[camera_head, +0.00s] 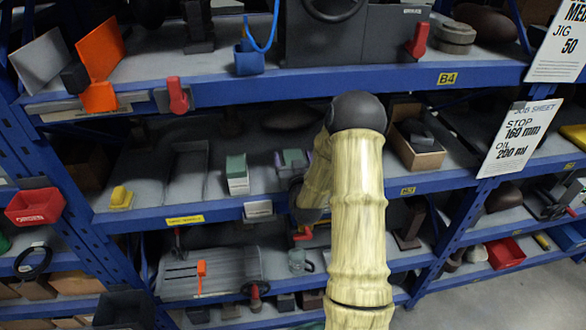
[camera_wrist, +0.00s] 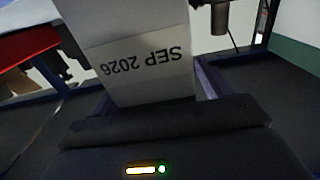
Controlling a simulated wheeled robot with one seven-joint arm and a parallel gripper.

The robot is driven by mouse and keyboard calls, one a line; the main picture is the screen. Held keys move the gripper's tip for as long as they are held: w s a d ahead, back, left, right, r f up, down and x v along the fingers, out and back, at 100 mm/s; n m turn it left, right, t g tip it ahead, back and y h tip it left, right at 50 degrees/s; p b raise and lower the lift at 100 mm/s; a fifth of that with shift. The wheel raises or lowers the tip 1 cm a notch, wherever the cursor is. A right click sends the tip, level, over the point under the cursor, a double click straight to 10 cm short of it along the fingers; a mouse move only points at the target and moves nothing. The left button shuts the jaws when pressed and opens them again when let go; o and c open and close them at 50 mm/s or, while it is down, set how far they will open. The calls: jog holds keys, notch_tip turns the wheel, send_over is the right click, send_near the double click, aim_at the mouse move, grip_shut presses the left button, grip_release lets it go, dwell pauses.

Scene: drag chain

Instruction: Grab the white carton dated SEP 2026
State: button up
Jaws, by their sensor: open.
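A white carton (camera_wrist: 142,60) with the date "SEP 2026" upside down fills the middle of the wrist view. My gripper (camera_wrist: 155,92) is open, with a finger on either side of the carton's lower part; I cannot tell whether they touch it.
Another white carton with a green top (camera_head: 237,176) stands to the left on the same shelf. A yellow block (camera_head: 121,197) is further left. A cardboard box (camera_head: 418,150) with a dark item lies right of my arm. The upper shelf (camera_head: 350,78) is overhead.

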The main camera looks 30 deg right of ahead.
jog(key=shift+c, duration=0.5)
jog(key=c, duration=1.1)
jog(key=shift+r, duration=0.15)
jog(key=shift+r+b, duration=1.8)
jog(key=shift+r, duration=3.15)
